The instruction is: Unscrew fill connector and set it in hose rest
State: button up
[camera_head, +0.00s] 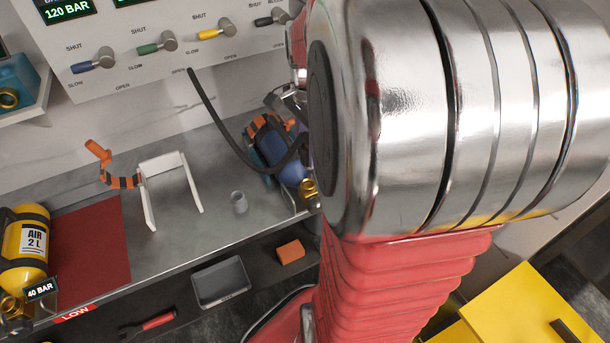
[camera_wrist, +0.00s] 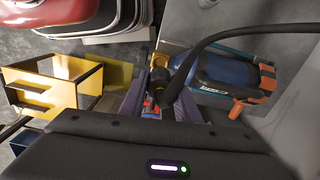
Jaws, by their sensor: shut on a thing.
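In the wrist view my gripper (camera_wrist: 158,100) is shut on the fill connector (camera_wrist: 160,78), a dark fitting at the end of the black hose (camera_wrist: 215,42). The connector is at the valve end of the blue cylinder (camera_wrist: 225,75); whether its thread is engaged cannot be told. In the head view the blue cylinder (camera_head: 275,152) lies strapped on the bench with its brass valve (camera_head: 308,188) toward the front. My arm hides the gripper there. A small grey cup-like holder (camera_head: 239,203), possibly the hose rest, stands left of the cylinder.
A yellow air cylinder (camera_head: 24,247) lies beside a red mat (camera_head: 90,250). A grey tray (camera_head: 221,283) and orange block (camera_head: 290,252) are below the bench edge. Valve levers line the panel.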

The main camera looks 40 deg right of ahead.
jog(key=w+a+f, duration=0.2)
jog(key=w+a, duration=0.4)
jog(key=a, duration=0.1)
jog(key=w+a+f+m, duration=0.1)
jog(key=w+a+f, duration=0.2)
jog(key=w+a, duration=0.3)
jog(key=shift+w+a+f, duration=0.35)
jog(key=shift+a, duration=0.2)
dwell(1.3)
jog(key=shift+r, duration=0.1)
dwell(0.4)
jog(key=shift+f, duration=1.05)
jog(key=shift+f, duration=2.2)
dwell(1.1)
